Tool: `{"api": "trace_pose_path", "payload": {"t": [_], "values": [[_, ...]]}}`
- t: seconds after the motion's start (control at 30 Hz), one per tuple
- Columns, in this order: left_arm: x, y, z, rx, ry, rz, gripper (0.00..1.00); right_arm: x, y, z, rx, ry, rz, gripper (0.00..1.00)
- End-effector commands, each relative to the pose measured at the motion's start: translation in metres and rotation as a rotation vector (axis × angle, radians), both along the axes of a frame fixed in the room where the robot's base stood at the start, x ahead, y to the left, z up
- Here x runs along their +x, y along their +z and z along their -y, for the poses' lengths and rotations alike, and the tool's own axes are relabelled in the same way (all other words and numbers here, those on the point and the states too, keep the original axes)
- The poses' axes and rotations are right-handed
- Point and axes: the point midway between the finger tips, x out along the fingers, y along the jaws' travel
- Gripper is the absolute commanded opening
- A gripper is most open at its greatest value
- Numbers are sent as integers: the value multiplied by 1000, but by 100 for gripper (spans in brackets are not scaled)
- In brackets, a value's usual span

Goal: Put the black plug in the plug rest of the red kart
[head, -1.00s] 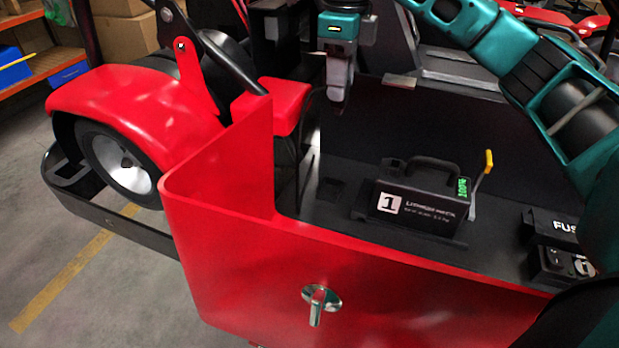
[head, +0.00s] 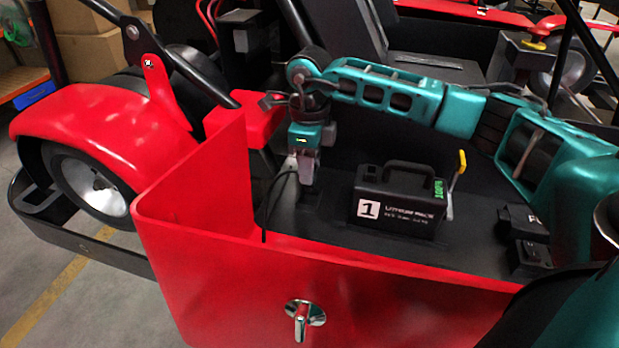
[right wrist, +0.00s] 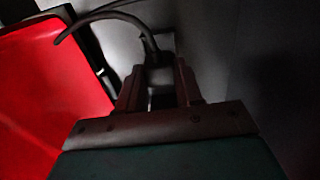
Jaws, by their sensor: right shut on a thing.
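The red kart (head: 230,280) fills the middle of the head view. My right gripper (head: 306,178) points down inside its red side panel, left of the battery pack. It is shut on the black plug, which shows small and dark between the fingers in the right wrist view (right wrist: 152,58). The plug's black cable (head: 272,190) loops out to the left and hangs down; it also arcs across the top of the right wrist view (right wrist: 95,18). A dark block, seemingly the plug rest (head: 308,199), lies directly under the fingertips. I cannot tell whether the plug touches it. My left gripper is out of view.
A black battery pack (head: 398,205) marked 1 stands just right of the gripper, with a yellow-topped lever (head: 457,170) beside it. A black fuse box (head: 525,235) is further right. The red side panel (head: 200,190) rises in front and left.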

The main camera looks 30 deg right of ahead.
Motion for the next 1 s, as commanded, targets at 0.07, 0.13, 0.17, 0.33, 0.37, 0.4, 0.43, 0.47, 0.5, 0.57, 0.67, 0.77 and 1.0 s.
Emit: {"api": "trace_pose_path", "payload": {"t": [0.07,0.13,0.17,0.33,0.37,0.4,0.43,0.47,0.5,0.57,0.67,0.77,1.0], "values": [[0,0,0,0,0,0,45,-1,-12,0,0,0,-5,0],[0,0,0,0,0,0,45,-1,-23,0,0,0,-6,0],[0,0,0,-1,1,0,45,-1,-28,0,0,0,-6,0],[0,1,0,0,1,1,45,-1,-38,0,0,2,-1,0],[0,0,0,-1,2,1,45,0,-38,0,0,2,-1,0],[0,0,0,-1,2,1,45,0,-38,0,0,1,-1,0],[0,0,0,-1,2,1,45,0,-38,0,0,1,-1,0],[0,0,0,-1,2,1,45,0,-38,0,0,1,-1,0],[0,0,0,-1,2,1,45,0,-38,0,-1,1,-2,0],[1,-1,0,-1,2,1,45,-1,-40,0,-1,1,-2,0],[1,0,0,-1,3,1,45,-1,-39,0,-1,1,-2,44],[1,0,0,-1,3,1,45,-1,-39,0,-1,1,-2,53],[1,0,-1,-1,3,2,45,-1,-39,0,-1,0,-2,61]]}}
